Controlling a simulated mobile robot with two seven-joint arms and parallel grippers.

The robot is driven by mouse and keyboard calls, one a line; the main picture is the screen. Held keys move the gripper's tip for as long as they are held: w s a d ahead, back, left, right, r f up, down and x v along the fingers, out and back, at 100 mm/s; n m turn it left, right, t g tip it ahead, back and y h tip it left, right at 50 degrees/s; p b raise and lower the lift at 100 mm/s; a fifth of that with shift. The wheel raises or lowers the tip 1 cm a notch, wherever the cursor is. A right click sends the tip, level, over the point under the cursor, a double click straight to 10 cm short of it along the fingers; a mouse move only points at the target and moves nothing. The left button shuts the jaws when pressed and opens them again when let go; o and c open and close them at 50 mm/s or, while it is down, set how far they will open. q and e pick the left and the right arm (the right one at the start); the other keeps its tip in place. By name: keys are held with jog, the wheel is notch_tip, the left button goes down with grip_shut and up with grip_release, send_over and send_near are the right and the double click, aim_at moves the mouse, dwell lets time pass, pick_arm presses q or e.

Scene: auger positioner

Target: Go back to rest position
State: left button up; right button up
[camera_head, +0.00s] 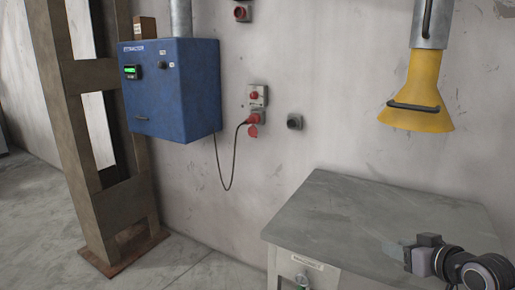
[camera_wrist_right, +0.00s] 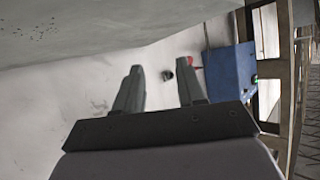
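My right gripper (camera_head: 392,251) is at the lower right in the head view, in front of the grey cabinet top. In the right wrist view its two fingers (camera_wrist_right: 160,88) stand apart with nothing between them, so it is open and empty. My left gripper is in neither view. The yellow extractor hood (camera_head: 418,88) hangs on its metal pipe at the upper right, with a dark handle across its lower front. It is apart from my gripper. The blue extractor box (camera_head: 170,90) hangs on the wall with a lit green display; it also shows in the right wrist view (camera_wrist_right: 230,75).
The grey cabinet (camera_head: 370,215) with a labelled front fills the lower right. A red plug and socket (camera_head: 256,118) with a hanging cable and a small dark wall fitting (camera_head: 295,121) are on the wall. A brown steel column (camera_head: 85,130) stands at left. Floor at lower left is clear.

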jog(key=s+a+f+g, duration=0.1)
jog(key=s+a+f, duration=0.35)
jog(key=f, duration=0.35)
jog(key=s+a+f, duration=0.3)
jog(key=s+f, duration=0.3)
jog(key=f, duration=0.3)
jog(key=s+a+f, duration=0.3)
jog(key=s, duration=0.4)
jog(key=s+a+f, duration=0.3)
jog(key=s+f, duration=0.1)
jog(key=s, duration=0.4)
jog(key=shift+s+a+f+n+g, duration=0.15)
jog(key=shift+a+f+n+g, duration=0.15)
jog(key=shift+g, duration=0.1)
jog(key=shift+d+h, duration=0.1)
jog(key=shift+h, duration=0.2)
